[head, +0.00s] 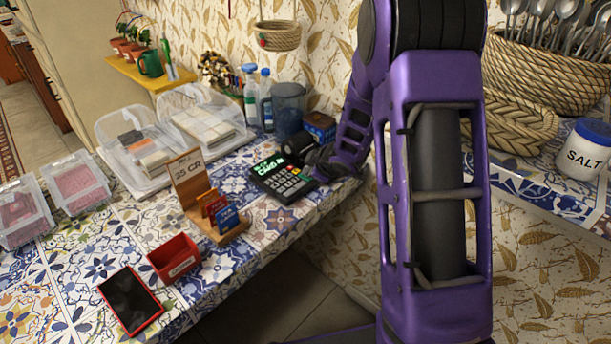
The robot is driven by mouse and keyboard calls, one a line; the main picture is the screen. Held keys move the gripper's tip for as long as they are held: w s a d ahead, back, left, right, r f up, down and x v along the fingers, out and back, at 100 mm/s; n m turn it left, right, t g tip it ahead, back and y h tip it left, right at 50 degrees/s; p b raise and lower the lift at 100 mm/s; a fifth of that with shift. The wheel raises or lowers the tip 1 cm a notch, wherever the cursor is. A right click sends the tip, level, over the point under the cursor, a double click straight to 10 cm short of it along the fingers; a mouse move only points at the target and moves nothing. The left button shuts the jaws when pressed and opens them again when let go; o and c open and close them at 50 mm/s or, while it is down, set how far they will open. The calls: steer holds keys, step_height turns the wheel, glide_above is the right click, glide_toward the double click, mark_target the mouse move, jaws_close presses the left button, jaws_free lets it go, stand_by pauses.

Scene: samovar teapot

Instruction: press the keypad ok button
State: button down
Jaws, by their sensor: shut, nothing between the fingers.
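The keypad, a black card terminal (281,181) with a green lit screen and pale keys, lies on the blue-patterned tiled counter. Its screen text is partly readable, but the ok button is too small to pick out with certainty. My gripper (312,166) is a dark shape at the end of my purple arm, shut and empty, close beside the right edge of the terminal. The fingertips are small and dark here, so I cannot tell whether they touch the keys.
A wooden card stand (203,196) with coloured cards is left of the terminal. A red box (174,258) and a red-edged tablet (130,299) lie nearer. Clear bins (137,147), bottles (250,92) and a jug (287,108) stand behind. My arm covers the right middle.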

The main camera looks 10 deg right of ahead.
mark_target(308, 178)
steer(key=shift+r+p, duration=0.45)
steer(key=shift+r, duration=0.15)
steer(key=shift+r, duration=0.1)
step_height(308, 178, up, 5)
steer(key=p, duration=0.5)
stand_by(0.4)
